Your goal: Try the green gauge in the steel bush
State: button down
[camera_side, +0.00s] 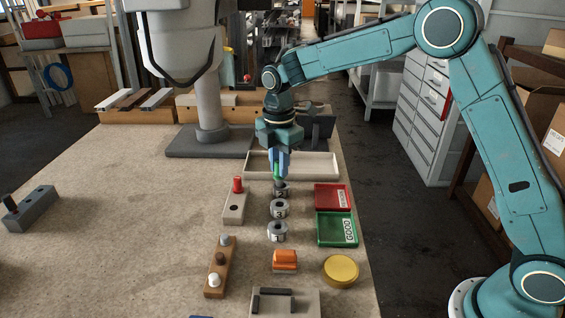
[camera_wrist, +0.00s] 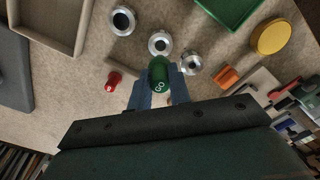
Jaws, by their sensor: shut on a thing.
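My gripper (camera_side: 279,172) is shut on the green gauge (camera_wrist: 159,74), which points down and bears the letters GO in the wrist view. Three grey metal bushes stand in a row: a far one (camera_side: 280,189), a middle one (camera_side: 279,208) and a near one (camera_side: 277,231). I cannot tell which is called steel. The gauge hangs over the row. In the side view its lower end shows just at the far bush; in the wrist view it shows beside the middle bush (camera_wrist: 160,43). No contact can be made out. A red-topped gauge (camera_side: 238,185) stands in a pale block (camera_side: 234,216) with an empty hole.
A red tray (camera_side: 325,197) and a green tray marked GOOD (camera_side: 329,237) lie right of the bushes. A pale tray (camera_side: 321,164) lies behind. An orange block (camera_side: 285,258), yellow disc (camera_side: 341,270) and brown block with pegs (camera_side: 214,284) are nearer. The table's left is mostly clear.

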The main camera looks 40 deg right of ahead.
aim_at(280, 185)
jog(key=shift+f, duration=0.2)
dwell(0.4)
jog(key=shift+f, duration=2.55)
jog(key=shift+f, duration=1.65)
dwell(2.0)
jog(key=shift+r, duration=0.45)
jog(key=shift+r, duration=0.7)
jog(key=shift+r, duration=0.35)
